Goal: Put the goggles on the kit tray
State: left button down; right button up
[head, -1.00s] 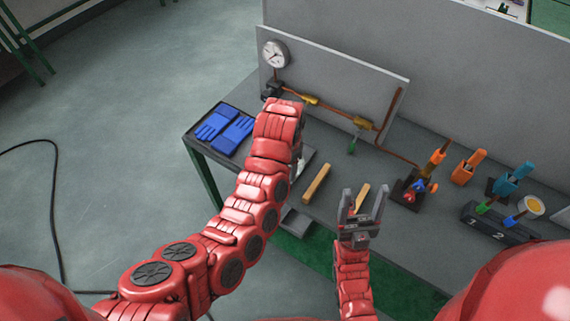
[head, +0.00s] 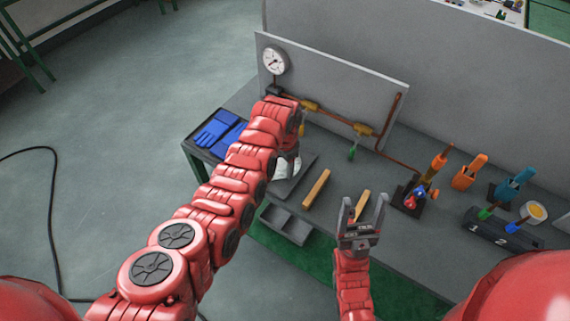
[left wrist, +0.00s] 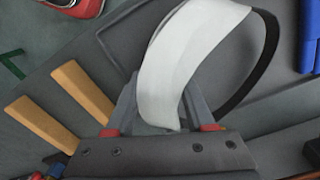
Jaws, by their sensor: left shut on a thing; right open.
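The goggles, a clear-white curved lens (left wrist: 185,50) with a black strap, are between the fingers of my left gripper (left wrist: 160,105) in the left wrist view. In the head view my left arm hides most of that gripper, and a pale bit of the goggles (head: 283,168) shows below it, over a grey plate. Whether they touch the plate I cannot tell. A dark tray (head: 194,142), which may be the kit tray, lies at the table's left end under blue gloves (head: 215,130). My right gripper (head: 363,203) is open and empty over the table's front edge.
Two wooden bars (head: 316,188) lie mid-table. A grey compartment box (head: 287,224) is at the front edge. A panel (head: 335,80) with a gauge (head: 275,61) and copper pipe stands behind. Orange and blue tools (head: 468,170) stand at the right.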

pick_arm(q)
jog(key=shift+f, duration=0.2)
jog(key=shift+c, duration=1.3)
grip_release()
jog(key=shift+r, duration=0.1)
jog(key=shift+r, duration=0.15)
jog(key=shift+w+r, duration=0.1)
jog(key=shift+r, duration=0.15)
notch_tip(320, 180, up, 4)
jog(key=shift+w+r+b, duration=0.1)
jog(key=shift+r+b, duration=0.05)
jog(key=shift+b, duration=1.05)
notch_tip(320, 180, up, 7)
jog(key=shift+r+p, duration=0.1)
jog(key=shift+p, duration=0.55)
